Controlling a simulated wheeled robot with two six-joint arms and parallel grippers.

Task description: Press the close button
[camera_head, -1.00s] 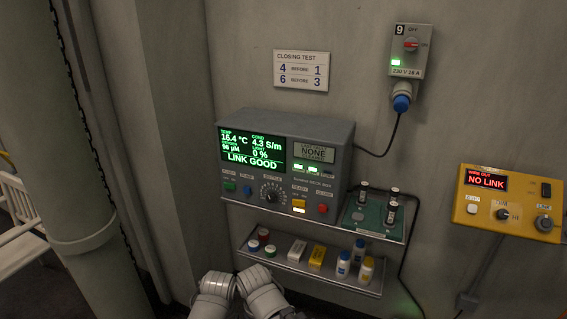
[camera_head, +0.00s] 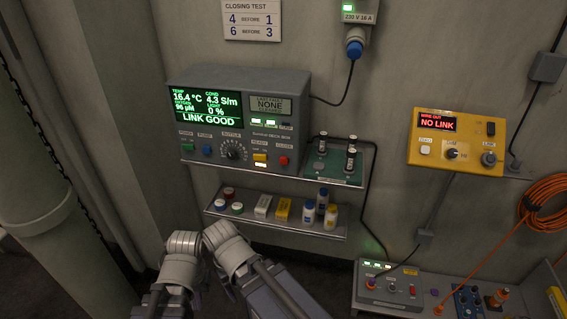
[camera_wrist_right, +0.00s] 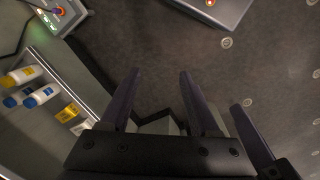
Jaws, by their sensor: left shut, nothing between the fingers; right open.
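The close button is a round red button (camera_head: 283,160) at the lower right of the grey deck box (camera_head: 290,88). A label above it appears to read CLOSE. The box screen (camera_head: 208,106) reads LINK GOOD and a small panel reads NONE. My left gripper (camera_head: 183,245) is low in the head view, below and left of the box, shut and apart from the button; its fingers do not show clearly. My right gripper (camera_wrist_right: 160,95) is open and empty in the right wrist view, with dark floor beyond its fingers.
A lower shelf (camera_head: 285,228) holds bottles and small boxes. A green board (camera_head: 332,167) with small cylinders sits right of the deck box. A yellow NO LINK box (camera_head: 455,141) is on the wall, with an orange cable coil (camera_head: 548,205) further right. Below stands a grey unit (camera_head: 390,288).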

